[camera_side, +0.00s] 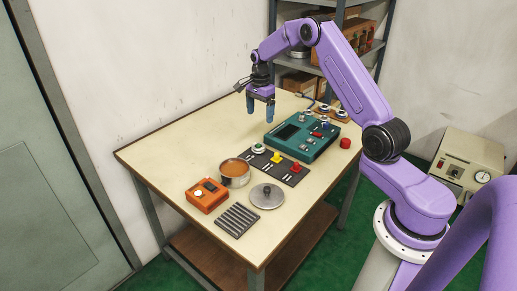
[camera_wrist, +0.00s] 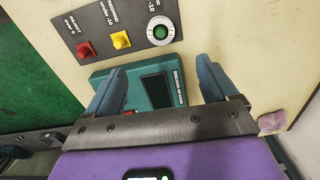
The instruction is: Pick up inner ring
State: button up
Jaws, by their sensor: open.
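My gripper (camera_side: 260,114) is open and empty, pointing down above the back of the table. In the wrist view its two blue fingers (camera_wrist: 160,80) are wide apart, with the teal instrument (camera_wrist: 155,90) seen between and beyond them. A silver ring shape (camera_wrist: 151,25) surrounds a green centre on the dark labelled strip (camera_wrist: 95,27), which also carries a yellow and a red piece. In the side view the ring shape (camera_side: 258,148) is ahead of and below my gripper. Small silver round parts (camera_side: 341,113) sit at the table's back right. I cannot tell which is the inner ring.
The teal instrument (camera_side: 302,137) stands right of my gripper, with a red cylinder (camera_side: 345,143) beside it. A round pan (camera_side: 234,180), orange box (camera_side: 206,196), grey lid (camera_side: 267,196) and slotted rack (camera_side: 237,220) occupy the front. The table's left part is clear.

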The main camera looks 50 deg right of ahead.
send_over(258, 144)
jog(key=f, duration=0.7)
jog(key=shift+s+d+f, duration=0.25)
jog(key=shift+s+f, duration=0.05)
jog(key=shift+w+a+f, duration=0.1)
jog(key=shift+a+f, duration=0.05)
jog(key=shift+f, duration=1.45)
jog(key=shift+w+a+f, duration=0.1)
jog(key=shift+f, duration=1.45)
jog(key=shift+c, duration=0.4)
jog(key=c, duration=1.2)
jog(key=shift+r, duration=0.1)
